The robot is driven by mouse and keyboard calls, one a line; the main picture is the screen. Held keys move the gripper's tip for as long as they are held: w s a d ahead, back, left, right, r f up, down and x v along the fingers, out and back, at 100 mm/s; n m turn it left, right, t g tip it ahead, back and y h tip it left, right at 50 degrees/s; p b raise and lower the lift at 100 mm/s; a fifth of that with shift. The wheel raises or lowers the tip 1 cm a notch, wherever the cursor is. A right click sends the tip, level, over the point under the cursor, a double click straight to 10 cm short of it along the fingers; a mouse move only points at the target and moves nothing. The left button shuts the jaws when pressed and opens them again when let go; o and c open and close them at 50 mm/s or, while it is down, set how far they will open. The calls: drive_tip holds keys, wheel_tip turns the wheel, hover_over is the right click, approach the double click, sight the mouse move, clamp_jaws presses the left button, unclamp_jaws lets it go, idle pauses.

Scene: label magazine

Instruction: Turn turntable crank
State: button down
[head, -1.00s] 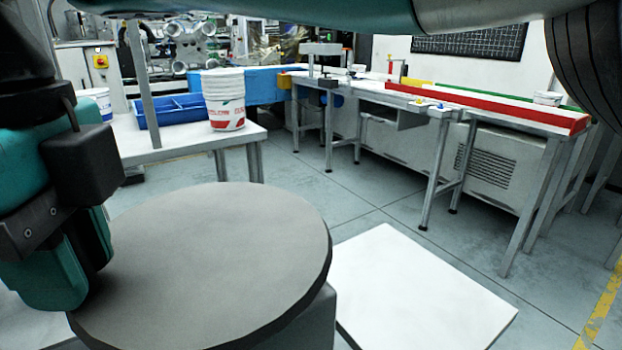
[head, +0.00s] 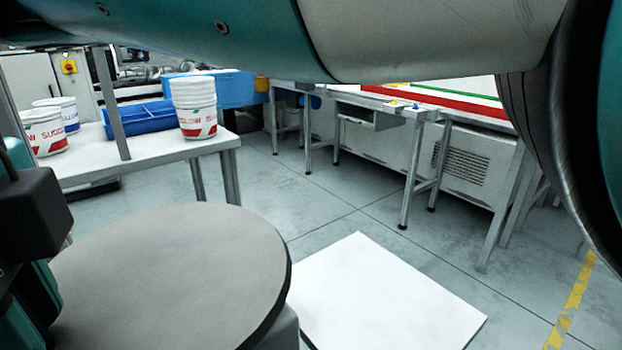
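A round grey disc with a dark rim, which looks like the turntable top (head: 170,275), fills the lower left of the head view. It sits on a grey base (head: 283,332), of which only a corner shows. No crank can be made out. Teal and black parts of my arm are at the left edge, beside the disc. My arm also crosses the top and right of the view. The jaws of my gripper do not show, so I cannot see what they touch.
A white square panel (head: 385,295) lies right of the disc. A table (head: 165,152) behind holds stacked white buckets (head: 195,107) and a blue bin (head: 150,118). A long workbench (head: 440,112) stands at the back right. Open floor lies between them.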

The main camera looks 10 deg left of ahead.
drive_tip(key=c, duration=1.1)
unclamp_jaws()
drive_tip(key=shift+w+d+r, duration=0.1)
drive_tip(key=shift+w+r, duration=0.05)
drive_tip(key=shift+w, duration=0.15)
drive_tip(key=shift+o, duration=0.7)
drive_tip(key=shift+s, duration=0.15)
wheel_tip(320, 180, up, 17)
drive_tip(key=p, duration=1.6)
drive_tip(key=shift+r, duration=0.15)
